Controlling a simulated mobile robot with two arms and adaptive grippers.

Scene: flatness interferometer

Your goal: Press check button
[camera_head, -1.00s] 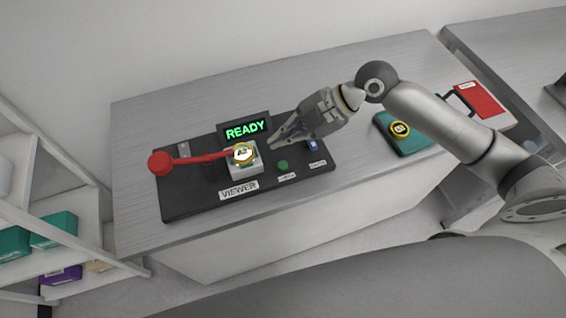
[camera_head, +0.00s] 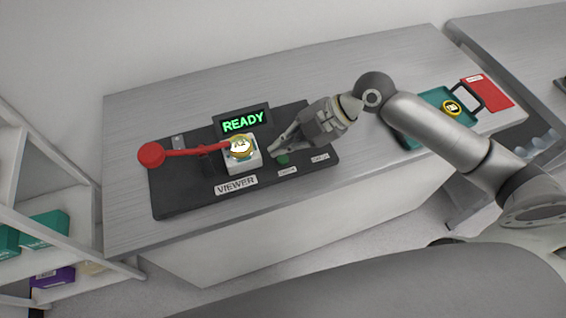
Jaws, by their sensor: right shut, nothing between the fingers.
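The black viewer console (camera_head: 180,200) lies on the grey bench and its screen (camera_head: 243,123) reads READY in green. A small green button (camera_head: 282,159) sits at its front, above a small label (camera_head: 287,171) too small to read surely. My right gripper (camera_head: 274,152) is shut and empty. Its fingertips are right beside the green button, at its upper left in the picture; I cannot tell whether they touch it. A yellow-ringed disc (camera_head: 241,147) rests on the white block (camera_head: 243,164) left of the fingertips. My left gripper is not in view.
A red-knobbed lever (camera_head: 151,154) reaches across the console to the block. At right, a teal tray (camera_head: 405,140) is partly hidden by my right arm, with another yellow-ringed disc (camera_head: 452,108) and a red binder (camera_head: 486,93). Shelves (camera_head: 75,245) stand at left.

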